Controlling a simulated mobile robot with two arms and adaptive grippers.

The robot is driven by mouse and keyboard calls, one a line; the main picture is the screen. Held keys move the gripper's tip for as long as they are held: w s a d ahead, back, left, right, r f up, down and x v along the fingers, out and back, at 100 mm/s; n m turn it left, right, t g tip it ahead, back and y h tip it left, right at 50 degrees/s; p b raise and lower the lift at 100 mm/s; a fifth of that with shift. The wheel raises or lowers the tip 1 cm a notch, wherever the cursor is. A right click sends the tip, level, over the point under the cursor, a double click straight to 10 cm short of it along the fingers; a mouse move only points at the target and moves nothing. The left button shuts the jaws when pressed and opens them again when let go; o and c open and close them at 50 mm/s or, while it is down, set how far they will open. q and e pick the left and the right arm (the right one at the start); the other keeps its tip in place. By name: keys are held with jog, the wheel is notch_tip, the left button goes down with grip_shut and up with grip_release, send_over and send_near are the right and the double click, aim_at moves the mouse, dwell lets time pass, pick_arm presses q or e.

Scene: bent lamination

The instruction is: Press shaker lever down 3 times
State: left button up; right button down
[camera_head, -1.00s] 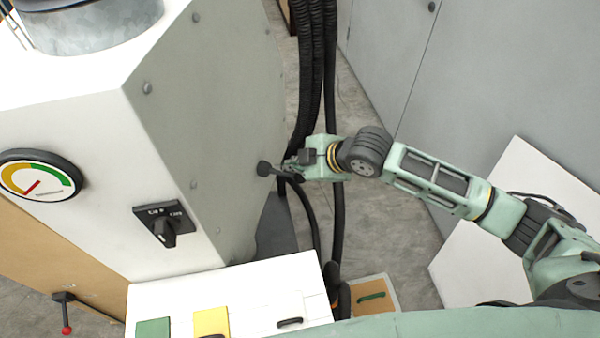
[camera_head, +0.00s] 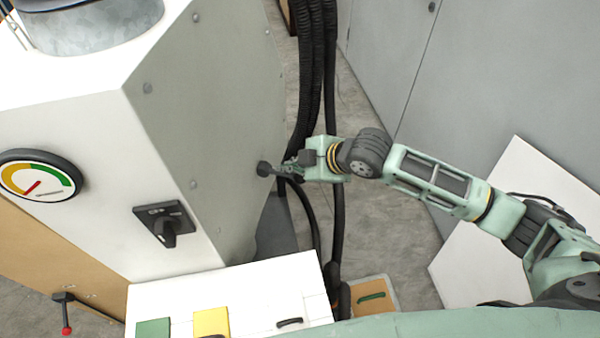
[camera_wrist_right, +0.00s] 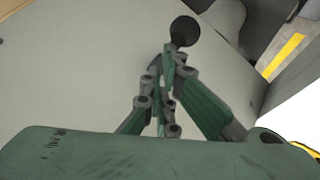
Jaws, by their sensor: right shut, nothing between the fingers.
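The shaker lever shows as a dark rod with a round black knob (camera_head: 263,168) at the side of the grey machine in the head view. My right gripper (camera_head: 284,169) is shut and empty, just right of the knob, and hides most of the rod. In the right wrist view the knob (camera_wrist_right: 185,31) lies just beyond the closed fingertips (camera_wrist_right: 172,56). I cannot tell whether the fingers touch the lever. My left gripper is not in view.
The machine's grey side panel (camera_head: 215,110) stands left of the gripper. Black hoses (camera_head: 308,80) hang close behind it. A white surface (camera_head: 265,285) with coloured patches lies below. A rotary switch (camera_head: 165,222) and a gauge (camera_head: 38,175) are on the machine front.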

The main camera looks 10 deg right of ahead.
jog(key=shift+f, duration=0.3)
jog(key=shift+f+b, duration=0.95)
jog(key=shift+f, duration=1.1)
dwell(1.6)
dwell(0.5)
jog(key=shift+r+p, duration=2.5)
notch_tip(320, 180, up, 5)
jog(key=p, duration=0.5)
send_over(294, 177)
jog(key=shift+s, duration=0.4)
